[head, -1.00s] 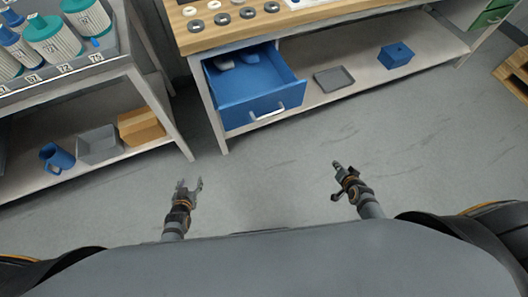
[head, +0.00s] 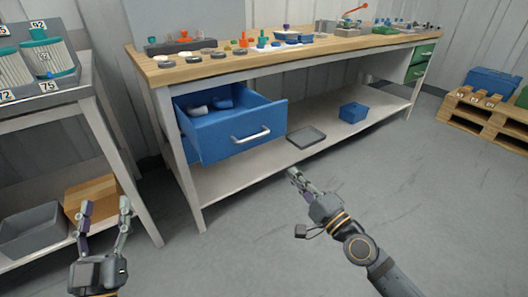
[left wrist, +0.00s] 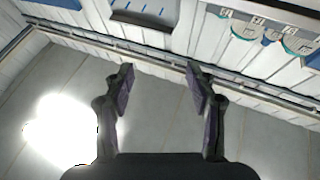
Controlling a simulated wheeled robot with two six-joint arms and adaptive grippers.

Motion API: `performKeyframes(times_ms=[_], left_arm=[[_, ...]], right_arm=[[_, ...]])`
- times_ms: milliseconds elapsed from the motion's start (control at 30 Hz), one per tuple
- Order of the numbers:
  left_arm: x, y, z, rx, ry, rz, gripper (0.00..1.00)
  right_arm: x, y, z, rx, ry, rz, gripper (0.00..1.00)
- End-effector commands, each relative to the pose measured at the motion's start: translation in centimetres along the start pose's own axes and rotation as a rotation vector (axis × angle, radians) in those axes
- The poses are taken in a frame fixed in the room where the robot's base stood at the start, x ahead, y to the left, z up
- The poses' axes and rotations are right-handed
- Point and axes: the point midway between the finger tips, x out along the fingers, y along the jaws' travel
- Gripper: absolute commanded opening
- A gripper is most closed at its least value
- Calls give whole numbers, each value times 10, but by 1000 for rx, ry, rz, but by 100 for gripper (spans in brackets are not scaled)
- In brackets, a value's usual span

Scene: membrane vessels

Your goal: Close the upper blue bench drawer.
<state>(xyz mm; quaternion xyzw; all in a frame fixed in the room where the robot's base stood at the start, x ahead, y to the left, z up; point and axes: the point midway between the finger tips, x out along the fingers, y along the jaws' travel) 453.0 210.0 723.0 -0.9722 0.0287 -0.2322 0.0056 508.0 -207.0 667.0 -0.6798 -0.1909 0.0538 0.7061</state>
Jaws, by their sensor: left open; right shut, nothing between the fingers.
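The upper blue bench drawer (head: 225,128) hangs under the left end of the wooden bench. It is pulled out, with pale items visible inside. Its light handle (head: 251,135) is on the front panel. My left gripper (head: 104,208) is open and empty at the lower left, in front of the side rack and apart from the drawer. It also shows open in the left wrist view (left wrist: 158,82), over the floor. My right gripper (head: 293,173) is shut and empty, below and to the right of the drawer front in the picture, not touching it.
The bench top (head: 300,46) carries several small parts. On its lower shelf are a grey tray (head: 306,137) and a blue box (head: 353,112). A rack with a grey bin (head: 33,231) stands at left. A pallet (head: 490,120) is at right. The floor in front is clear.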

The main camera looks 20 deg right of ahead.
Motion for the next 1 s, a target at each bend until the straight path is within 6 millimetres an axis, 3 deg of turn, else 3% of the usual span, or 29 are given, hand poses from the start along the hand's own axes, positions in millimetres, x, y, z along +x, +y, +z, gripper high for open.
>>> performKeyframes(times_ms=[267, 667, 867, 1000], left_arm=[[-14, 0, 50, -17, -217, -4, 56], [-58, 4, 126, -45, -568, -2, 56], [-89, 7, 157, -61, -738, 2, 56], [-103, 8, 169, -67, -805, 5, 56]], right_arm=[[16, -2, -2, -1, 5, -2, 0], [48, -2, -1, -1, 3, -2, 0], [77, -2, 0, 0, 3, -2, 0], [106, -1, 0, 0, 1, -2, 0]])
